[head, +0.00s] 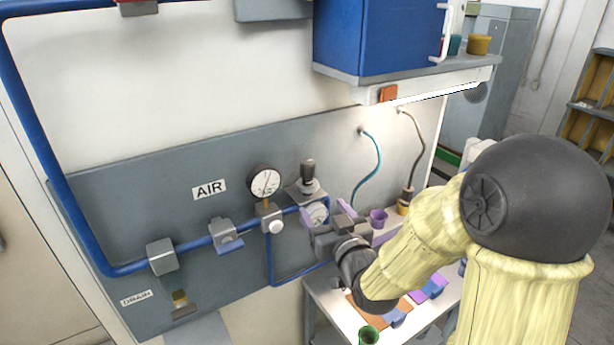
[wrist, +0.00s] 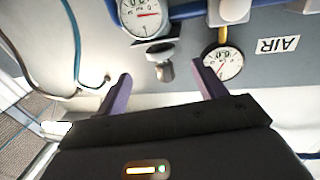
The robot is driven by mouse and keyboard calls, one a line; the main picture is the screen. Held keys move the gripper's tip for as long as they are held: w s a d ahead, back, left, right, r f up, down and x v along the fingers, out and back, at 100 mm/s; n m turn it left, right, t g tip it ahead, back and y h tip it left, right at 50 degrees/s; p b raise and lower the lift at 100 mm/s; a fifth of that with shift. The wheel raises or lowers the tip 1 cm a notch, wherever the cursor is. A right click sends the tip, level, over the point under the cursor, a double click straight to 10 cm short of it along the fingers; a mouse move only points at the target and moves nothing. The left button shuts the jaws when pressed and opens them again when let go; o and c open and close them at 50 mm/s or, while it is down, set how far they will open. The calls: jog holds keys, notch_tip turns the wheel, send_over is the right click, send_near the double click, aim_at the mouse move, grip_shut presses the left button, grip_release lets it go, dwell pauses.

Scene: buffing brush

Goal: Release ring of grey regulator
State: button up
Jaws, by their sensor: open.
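The grey regulator (head: 309,187) is on the wall panel, with an upright dark knob on top and a round gauge (head: 317,213) below. In the wrist view, which is upside down, the regulator's knob (wrist: 165,72), ring (wrist: 160,48) and gauge (wrist: 145,16) show. My gripper (head: 325,211) is open and empty, its purple fingers spread in front of the regulator. In the wrist view the knob appears between the fingertips (wrist: 161,72), beyond them; I see no contact.
Left of the regulator are another gauge (head: 265,182) and a white knob (head: 276,227) on the blue pipe (head: 195,245). A blue cabinet (head: 375,35) hangs above. The bench (head: 345,318) below holds a purple cup (head: 378,217), a green cup (head: 368,336) and other pieces.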

aim_at(309, 183)
jog(key=shift+p+x, duration=1.3)
jog(key=shift+p, duration=0.2)
jog(key=p+x, duration=0.3)
jog(key=x, duration=0.5)
jog(key=shift+w, duration=0.1)
jog(key=c, duration=1.4)
jog(key=shift+r+b, duration=0.45)
jog(key=shift+r, duration=0.45)
jog(key=o, duration=1.4)
jog(key=shift+r, duration=0.1)
jog(key=shift+c, duration=0.2)
jog(key=shift+o, duration=0.2)
